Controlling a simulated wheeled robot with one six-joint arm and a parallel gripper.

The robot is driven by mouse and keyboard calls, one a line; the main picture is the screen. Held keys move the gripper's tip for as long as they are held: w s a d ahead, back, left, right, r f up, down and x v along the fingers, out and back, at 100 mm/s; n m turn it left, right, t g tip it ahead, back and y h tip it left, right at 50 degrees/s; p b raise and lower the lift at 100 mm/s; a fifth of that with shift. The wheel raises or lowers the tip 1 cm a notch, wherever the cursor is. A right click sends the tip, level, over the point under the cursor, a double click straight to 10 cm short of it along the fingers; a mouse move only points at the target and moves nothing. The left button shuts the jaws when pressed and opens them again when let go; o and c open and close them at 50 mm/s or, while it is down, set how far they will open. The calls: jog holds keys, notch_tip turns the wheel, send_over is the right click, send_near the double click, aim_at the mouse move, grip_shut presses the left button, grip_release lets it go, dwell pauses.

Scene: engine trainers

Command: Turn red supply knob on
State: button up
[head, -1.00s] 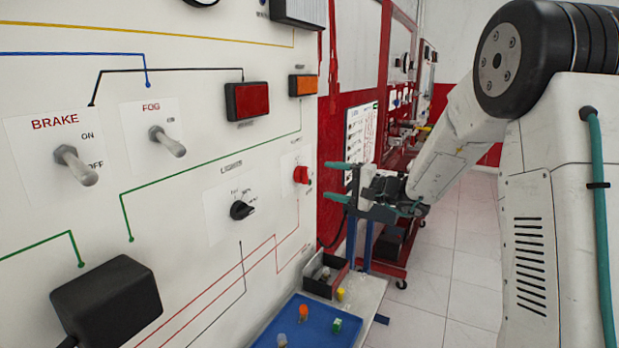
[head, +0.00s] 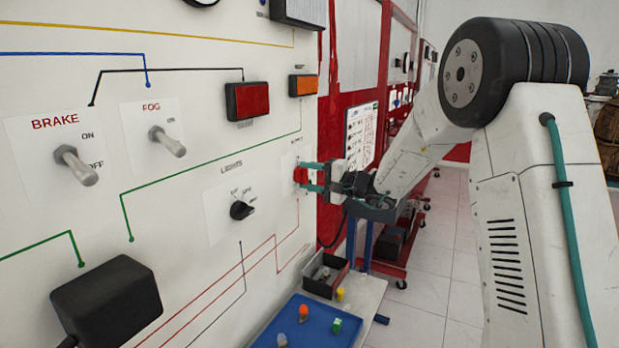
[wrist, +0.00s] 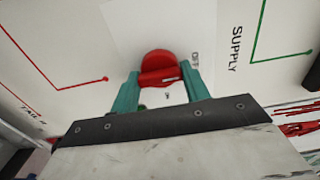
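The red supply knob (head: 300,175) sits on the white panel, near its right edge in the head view. In the wrist view the red knob (wrist: 159,66) has a raised bar with a pale mark near its right end, on the side of the OFF label (wrist: 196,60). A partly hidden label shows below the bar. My gripper (head: 313,176) is at the panel with its teal fingers on either side of the knob. In the wrist view both fingers of my gripper (wrist: 161,83) appear to touch the ends of the bar.
A black lights knob (head: 241,210) is to the left on the same panel. Brake (head: 75,165) and fog (head: 166,141) toggle switches are farther left. A blue tray (head: 283,331) with small parts and a dark bin (head: 326,274) stand below. Open floor lies to the right.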

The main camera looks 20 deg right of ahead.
jog(key=shift+c, duration=0.7)
jog(key=shift+m, duration=0.3)
jog(key=m, duration=1.7)
jog(key=shift+m, duration=0.3)
